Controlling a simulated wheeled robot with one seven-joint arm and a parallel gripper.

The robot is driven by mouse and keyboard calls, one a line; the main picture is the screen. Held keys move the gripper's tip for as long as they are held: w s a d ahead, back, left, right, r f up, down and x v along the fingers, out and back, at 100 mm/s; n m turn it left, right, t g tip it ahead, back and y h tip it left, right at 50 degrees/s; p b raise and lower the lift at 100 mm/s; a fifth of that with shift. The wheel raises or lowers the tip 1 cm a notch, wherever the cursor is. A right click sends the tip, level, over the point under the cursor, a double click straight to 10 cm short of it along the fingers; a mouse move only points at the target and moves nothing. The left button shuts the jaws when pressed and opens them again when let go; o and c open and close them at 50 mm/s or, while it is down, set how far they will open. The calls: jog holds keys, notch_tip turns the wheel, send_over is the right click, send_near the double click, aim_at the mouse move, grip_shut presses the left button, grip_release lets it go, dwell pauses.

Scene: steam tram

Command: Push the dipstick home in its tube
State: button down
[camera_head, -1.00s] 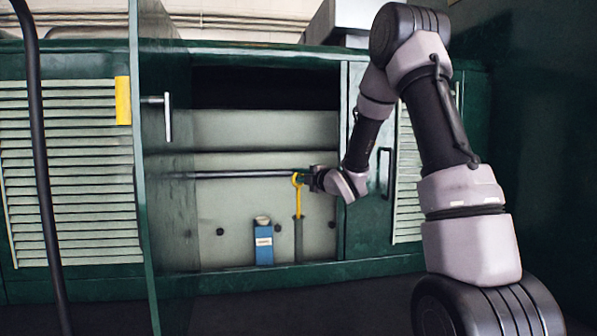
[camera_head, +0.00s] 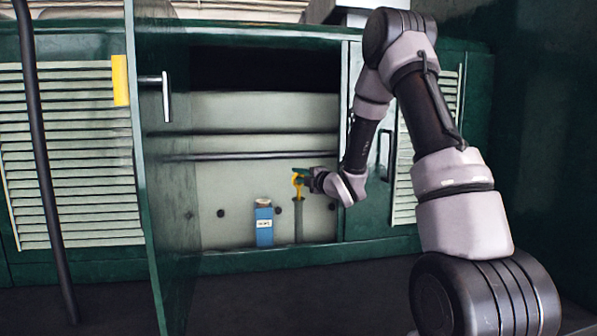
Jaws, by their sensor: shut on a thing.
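The dipstick (camera_head: 299,190) has a yellow ring handle and a short yellow shaft above the tube. The grey tube (camera_head: 298,227) stands upright inside the open green cabinet. The lower part of the dipstick is hidden inside the tube. My gripper (camera_head: 301,173) comes in from the right and is shut on the top of the yellow handle. The fingers cover part of the ring.
A blue carton (camera_head: 264,223) with a white label stands just left of the tube. A dark horizontal pipe (camera_head: 245,155) runs behind, above the handle. The open cabinet door (camera_head: 160,200) stands at left. A dark pole (camera_head: 42,160) is nearer me.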

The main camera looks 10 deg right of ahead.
aim_at(300, 185)
jog(key=shift+f, duration=1.5)
jog(key=c, duration=0.8)
grip_release()
jog(key=shift+o, duration=0.2)
jog(key=o, duration=0.4)
jog(key=shift+f, duration=0.1)
jog(key=shift+c, duration=0.4)
